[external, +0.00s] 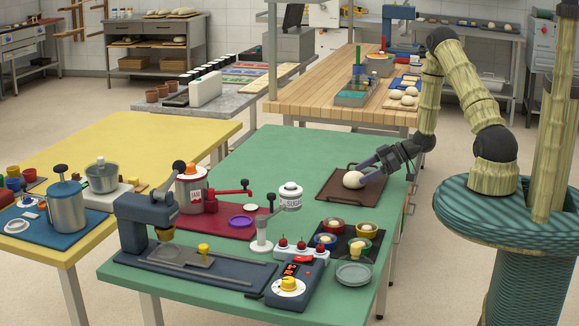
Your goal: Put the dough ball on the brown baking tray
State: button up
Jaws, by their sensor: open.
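The dough ball (353,179), pale and round, rests on the brown baking tray (332,190) on the green table. The jaws are open. I cannot tell whether a finger touches the ball, and the ball hides part of the fingertips.
The green table (300,150) is clear behind the tray. A wooden table (330,80) with more dough balls (404,99) stands behind.

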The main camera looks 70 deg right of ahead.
jog(key=v, duration=0.9)
jog(key=shift+s+d+r, duration=0.1)
jog(key=shift+s, duration=0.2)
jog(key=w+a+r+m+g+h, duration=0.2)
jog(key=w+a+r+g+h, duration=0.25)
jog(key=w+a, duration=0.4)
jog(key=s+a+r+m+g, duration=0.1)
jog(key=s+a+r+g, duration=0.1)
jog(key=a, duration=0.7)
jog(key=s+a+r+m+g, duration=0.1)
jog(key=s+a+r+g, duration=0.1)
jog(key=s+a+r, duration=0.2)
jog(key=s+a, duration=0.3)
jog(key=a, duration=0.2)
jog(key=shift+a, duration=0.35)
